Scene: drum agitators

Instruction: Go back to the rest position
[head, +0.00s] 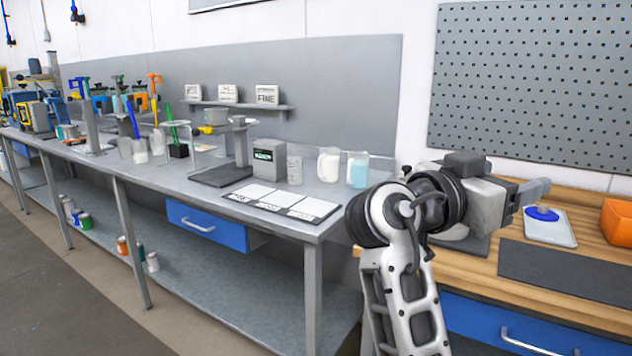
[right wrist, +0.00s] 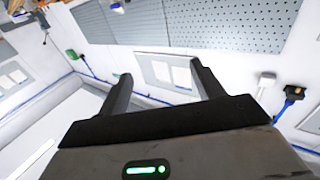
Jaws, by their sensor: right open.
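My right arm reaches up from the bottom of the head view, in front of the gap between the metal bench and the wooden bench. My right gripper (head: 535,190) points to the right above the wooden bench and touches nothing there. In the right wrist view its two fingers (right wrist: 160,90) stand wide apart with nothing between them, and the wall is behind them. My left gripper does not show in either view.
The metal bench (head: 190,168) on the left carries glassware, a stand and three pale cards (head: 285,201). The wooden bench (head: 480,262) holds a dark mat (head: 565,271), a white tray (head: 562,233) with a blue item and an orange bin (head: 617,222). A pegboard (head: 540,85) hangs behind.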

